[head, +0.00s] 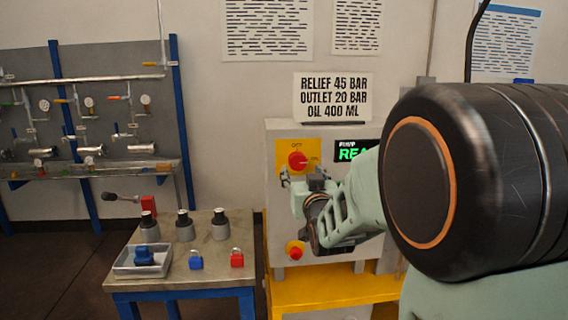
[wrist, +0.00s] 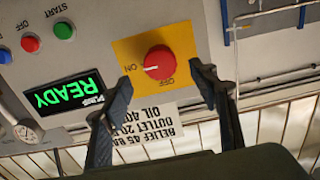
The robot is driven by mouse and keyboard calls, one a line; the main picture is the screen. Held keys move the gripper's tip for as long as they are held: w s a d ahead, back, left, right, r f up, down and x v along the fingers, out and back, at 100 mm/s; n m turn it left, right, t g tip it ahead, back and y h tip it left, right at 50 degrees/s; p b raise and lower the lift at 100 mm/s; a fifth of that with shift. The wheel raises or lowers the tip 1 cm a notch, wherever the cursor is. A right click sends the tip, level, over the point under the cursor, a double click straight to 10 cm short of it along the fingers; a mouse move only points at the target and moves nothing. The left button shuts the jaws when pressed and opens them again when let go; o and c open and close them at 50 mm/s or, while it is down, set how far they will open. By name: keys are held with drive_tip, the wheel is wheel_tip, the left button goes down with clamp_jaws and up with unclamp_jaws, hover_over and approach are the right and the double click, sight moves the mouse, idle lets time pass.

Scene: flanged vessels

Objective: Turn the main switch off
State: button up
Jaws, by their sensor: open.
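The main switch is a red round knob (head: 298,160) on a yellow plate on the grey control box. In the wrist view, which is upside down, the red knob (wrist: 160,62) has a white mark pointing left, towards the ON label. The OFF label is just below the knob there. My gripper (head: 305,180) is open in front of the box, just below the knob. In the wrist view my gripper (wrist: 164,77) has its fingers apart, one either side of the knob's lower edge, with nothing between them; contact is not visible.
A lit READY display (wrist: 64,94) and a green start button (wrist: 64,30) are beside the switch. A red button (head: 295,252) is lower on the box. A side table (head: 215,273) holds a tray, padlocks and several dark-topped cylinders. My arm covers the box's right side.

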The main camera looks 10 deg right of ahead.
sight(299, 164)
drive_tip(key=shift+w+p, duration=0.4)
drive_tip(key=shift+w, duration=2.55)
drive_tip(key=shift+c, duration=0.6)
drive_tip(key=c, duration=1)
